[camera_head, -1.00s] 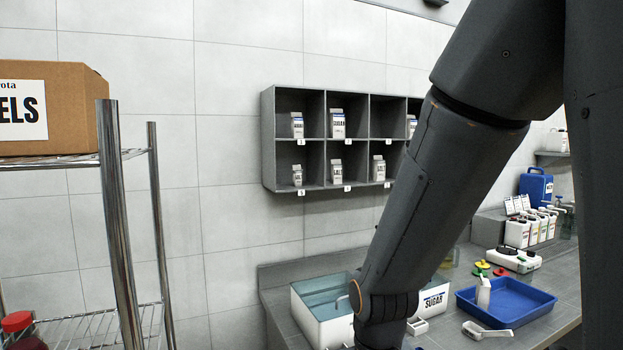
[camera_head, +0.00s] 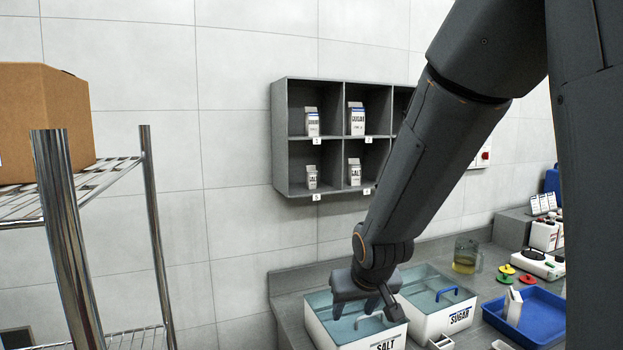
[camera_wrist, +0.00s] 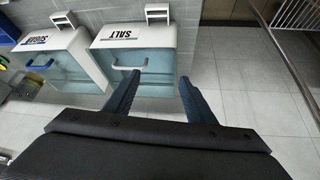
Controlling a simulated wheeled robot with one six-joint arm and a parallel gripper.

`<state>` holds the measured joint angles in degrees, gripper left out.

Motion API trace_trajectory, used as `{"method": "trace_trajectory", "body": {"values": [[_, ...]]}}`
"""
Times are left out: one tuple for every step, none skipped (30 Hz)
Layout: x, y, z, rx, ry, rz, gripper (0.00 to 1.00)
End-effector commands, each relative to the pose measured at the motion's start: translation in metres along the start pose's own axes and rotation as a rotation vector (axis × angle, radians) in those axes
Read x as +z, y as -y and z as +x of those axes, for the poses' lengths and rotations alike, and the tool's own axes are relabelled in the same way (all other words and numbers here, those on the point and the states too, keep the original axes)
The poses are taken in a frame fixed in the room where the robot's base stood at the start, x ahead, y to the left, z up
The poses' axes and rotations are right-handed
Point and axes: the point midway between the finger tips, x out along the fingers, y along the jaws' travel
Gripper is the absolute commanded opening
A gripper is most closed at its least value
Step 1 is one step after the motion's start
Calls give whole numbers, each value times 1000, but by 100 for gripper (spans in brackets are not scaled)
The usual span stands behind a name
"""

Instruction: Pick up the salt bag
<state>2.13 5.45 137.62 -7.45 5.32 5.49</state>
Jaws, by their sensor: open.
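Two salt bags stand in the lower row of the grey wall cubby: a small white one (camera_head: 312,177) in the lower left compartment and a larger one (camera_head: 354,172) in the compartment to its right. Each is labelled SALT. My gripper (camera_head: 376,308) is over the bin labelled SALT (camera_head: 330,328) on the counter, below and apart from the cubby. In the wrist view its two fingers (camera_wrist: 155,95) are spread apart with nothing between them. My arm hides the right part of the cubby.
Sugar bags (camera_head: 312,122) (camera_head: 356,119) stand in the upper row. The SUGAR bin (camera_head: 450,322) and a blue tray (camera_head: 540,318) holding a white carton are on the counter. A wire rack (camera_head: 100,178) with a cardboard box (camera_head: 45,115) stands at left.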

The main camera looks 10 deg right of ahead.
Motion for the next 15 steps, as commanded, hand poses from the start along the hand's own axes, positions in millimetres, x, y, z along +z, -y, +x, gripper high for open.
{"method": "trace_trajectory", "body": {"values": [[-36,-5,6,2,-82,-1,50],[-58,-7,9,0,-134,-1,50],[-90,-10,11,-4,-211,-5,50],[-116,-12,12,-9,-272,-7,50],[-142,-14,12,-17,-335,-10,50],[-177,-16,11,-31,-425,-16,50],[-204,-17,8,-44,-492,-22,50],[-228,-17,5,-59,-558,-27,50],[-259,-17,0,-83,-642,-36,50],[-279,-17,-5,-102,-700,-45,50],[-297,-16,-10,-122,-752,-53,50],[-317,-15,-17,-147,-813,-63,50],[-329,-14,-22,-164,-853,-71,50],[-339,-12,-26,-182,-887,-77,50],[-351,-11,-32,-202,-927,-87,50]]}}
